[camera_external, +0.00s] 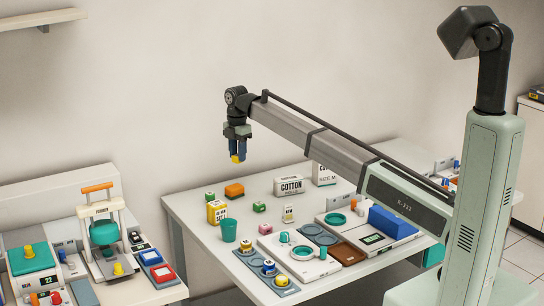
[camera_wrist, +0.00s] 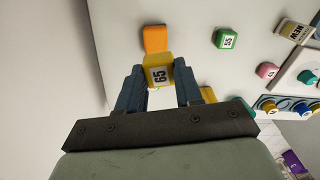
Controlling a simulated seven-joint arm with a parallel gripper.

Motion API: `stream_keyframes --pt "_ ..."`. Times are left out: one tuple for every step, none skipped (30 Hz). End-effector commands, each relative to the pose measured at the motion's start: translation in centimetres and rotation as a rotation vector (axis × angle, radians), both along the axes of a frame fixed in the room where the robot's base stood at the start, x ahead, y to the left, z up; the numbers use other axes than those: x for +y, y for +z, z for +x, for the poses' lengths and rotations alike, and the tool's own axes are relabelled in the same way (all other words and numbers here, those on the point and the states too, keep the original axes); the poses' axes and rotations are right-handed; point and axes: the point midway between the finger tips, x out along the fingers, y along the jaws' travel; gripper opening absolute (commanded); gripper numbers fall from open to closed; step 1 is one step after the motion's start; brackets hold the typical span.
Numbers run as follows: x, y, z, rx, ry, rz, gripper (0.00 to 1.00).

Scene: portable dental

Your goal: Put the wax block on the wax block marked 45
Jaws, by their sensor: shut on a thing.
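My gripper (camera_external: 237,148) is high above the back left part of the table, pointing down. It is shut on a yellow wax block (camera_external: 236,158), which reads 65 in the wrist view (camera_wrist: 158,72). In the wrist view the green block (camera_wrist: 227,38) seems to read 55. The pink block's (camera_wrist: 267,71) number is too small to read surely. I cannot tell which block is marked 45.
An orange block (camera_external: 234,190), a yellow box (camera_external: 216,212), a green cup (camera_external: 229,231), a small NEW box (camera_external: 289,214) and a cotton box (camera_external: 289,185) stand on the table (camera_external: 190,208). Trays fill its front and right. A second bench with devices is at left.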

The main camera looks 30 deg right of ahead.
Motion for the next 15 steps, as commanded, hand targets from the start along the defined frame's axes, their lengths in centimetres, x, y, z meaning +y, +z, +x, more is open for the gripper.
stream_keyframes --pt "1.8 0.2 -2.3 0.0 0.025 0.0 0.06" --pt "2.6 0.3 -3.2 0.0 0.037 0.0 0.06" --pt "3.7 0.5 -4.7 0.0 0.053 0.0 0.06" --pt "4.5 0.6 -5.7 0.0 0.065 0.0 0.06" --pt "5.2 0.7 -6.8 0.0 0.076 0.0 0.06" --pt "6.1 0.8 -8.4 -0.001 0.092 0.0 0.06" --pt "6.6 0.9 -9.6 -0.001 0.1 0.0 0.06" --pt "7.2 1.0 -10.8 -0.001 0.109 0.0 0.06" --pt "7.7 1.0 -12.5 -0.001 0.116 0.0 0.06" --pt "8.1 1.1 -13.8 0.0 0.121 0.0 0.06" --pt "8.4 1.0 -15.1 0.0 0.122 0.0 0.06" --pt "8.5 1.0 -16.9 0.0 0.119 0.0 0.06" --pt "8.6 0.9 -18.2 0.0 0.114 0.0 0.06" --pt "8.5 0.9 -19.3 0.0 0.105 0.0 0.06" --pt "8.2 0.8 -20.8 0.0 0.089 0.0 0.06"
